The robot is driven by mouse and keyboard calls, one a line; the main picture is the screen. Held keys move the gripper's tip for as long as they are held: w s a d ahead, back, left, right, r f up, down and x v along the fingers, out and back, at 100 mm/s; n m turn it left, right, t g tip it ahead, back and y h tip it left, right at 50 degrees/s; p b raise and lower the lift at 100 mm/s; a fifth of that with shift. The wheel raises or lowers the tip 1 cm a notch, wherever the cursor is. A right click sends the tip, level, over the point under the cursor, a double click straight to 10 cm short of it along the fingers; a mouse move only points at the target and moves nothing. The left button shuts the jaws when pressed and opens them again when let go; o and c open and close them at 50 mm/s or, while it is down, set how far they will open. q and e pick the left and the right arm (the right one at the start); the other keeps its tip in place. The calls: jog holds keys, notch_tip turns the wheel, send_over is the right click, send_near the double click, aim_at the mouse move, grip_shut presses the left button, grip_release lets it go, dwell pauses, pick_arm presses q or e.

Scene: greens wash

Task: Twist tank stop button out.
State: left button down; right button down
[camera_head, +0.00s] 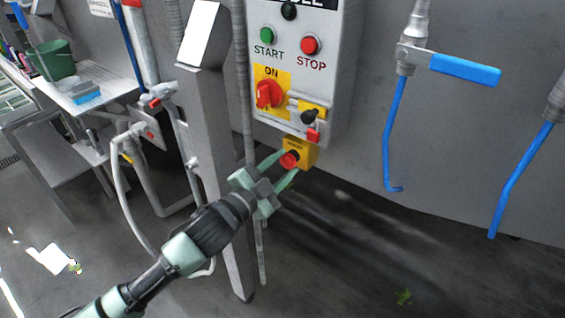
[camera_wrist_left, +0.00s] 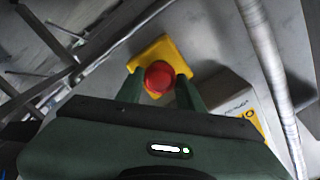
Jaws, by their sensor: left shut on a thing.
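The tank stop button (camera_head: 289,159) is a red mushroom button on a small yellow box (camera_head: 303,148), mounted below the grey control panel. My left gripper (camera_head: 281,167) reaches it from the lower left, with a green finger on each side of the red head. In the left wrist view the red button (camera_wrist_left: 159,77) sits between my two fingertips (camera_wrist_left: 159,88), in front of the yellow box (camera_wrist_left: 172,50). The left gripper is shut on the button. My right gripper is not in view.
The grey control panel (camera_head: 343,75) above carries a green START button (camera_head: 267,35), a red STOP button (camera_head: 311,45) and a red rotary switch (camera_head: 268,94). A grey post (camera_head: 211,130) stands just left. Blue-handled pipes (camera_head: 466,70) hang at right.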

pick_arm(q)
jog(key=shift+m, duration=0.5)
jog(key=c, duration=0.9)
grip_release()
jog(key=shift+w+d, duration=0.1)
jog(key=b+v, duration=0.1)
jog(key=v, duration=0.7)
jog(key=shift+w, duration=0.1)
